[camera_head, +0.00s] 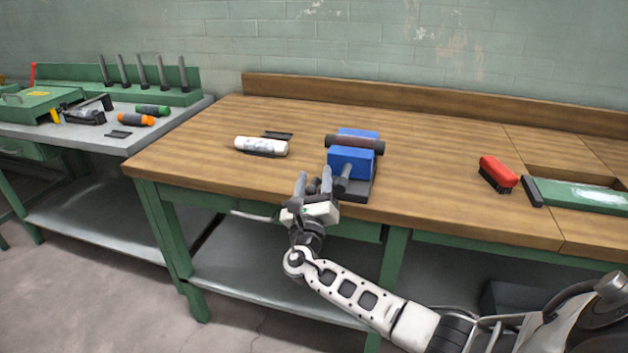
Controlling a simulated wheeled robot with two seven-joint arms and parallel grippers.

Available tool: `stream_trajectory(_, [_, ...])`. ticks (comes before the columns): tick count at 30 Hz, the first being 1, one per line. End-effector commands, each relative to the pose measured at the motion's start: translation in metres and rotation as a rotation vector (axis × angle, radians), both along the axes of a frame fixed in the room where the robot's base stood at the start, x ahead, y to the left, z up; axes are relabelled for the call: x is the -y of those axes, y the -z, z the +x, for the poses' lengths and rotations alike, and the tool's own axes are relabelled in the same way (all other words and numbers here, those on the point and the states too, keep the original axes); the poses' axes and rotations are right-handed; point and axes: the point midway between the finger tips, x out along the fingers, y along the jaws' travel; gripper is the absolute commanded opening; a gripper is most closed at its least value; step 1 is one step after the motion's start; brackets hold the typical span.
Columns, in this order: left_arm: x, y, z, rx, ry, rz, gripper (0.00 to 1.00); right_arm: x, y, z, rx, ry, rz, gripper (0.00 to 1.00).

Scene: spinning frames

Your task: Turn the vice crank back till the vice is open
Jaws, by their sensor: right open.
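The blue vice (351,161) stands on a dark base near the front edge of the wooden workbench. A dark round bar (341,141) lies across between its two blue jaws; I cannot tell how tightly they press on it. The grey crank (344,177) sticks out from the vice's front, towards me. My right gripper (314,182) is open at the bench's front edge, just left of the crank hub. A small dark part shows between its fingers; I cannot tell whether it is the crank's handle. My left gripper is out of view.
A white bottle (261,146) and a flat dark piece (277,135) lie left of the vice. A red brush (498,174) and a green-framed glossy panel (580,195) are at the right. A grey side bench (75,132) with tools stands left. The bench between vice and brush is clear.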

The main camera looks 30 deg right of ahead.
Motion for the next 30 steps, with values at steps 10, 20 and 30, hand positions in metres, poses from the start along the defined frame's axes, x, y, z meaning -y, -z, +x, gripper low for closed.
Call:
stream_trajectory(10, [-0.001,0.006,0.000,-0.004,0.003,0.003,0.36,-0.029,0.019,-0.033,-0.003,-0.003,0.003,0.45])
stream_trajectory(20, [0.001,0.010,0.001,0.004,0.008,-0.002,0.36,-0.075,0.046,-0.089,-0.002,-0.002,0.003,0.45])
stream_trajectory(30, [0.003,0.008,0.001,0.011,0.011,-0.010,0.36,-0.096,0.056,-0.114,0.000,0.000,0.000,0.45])
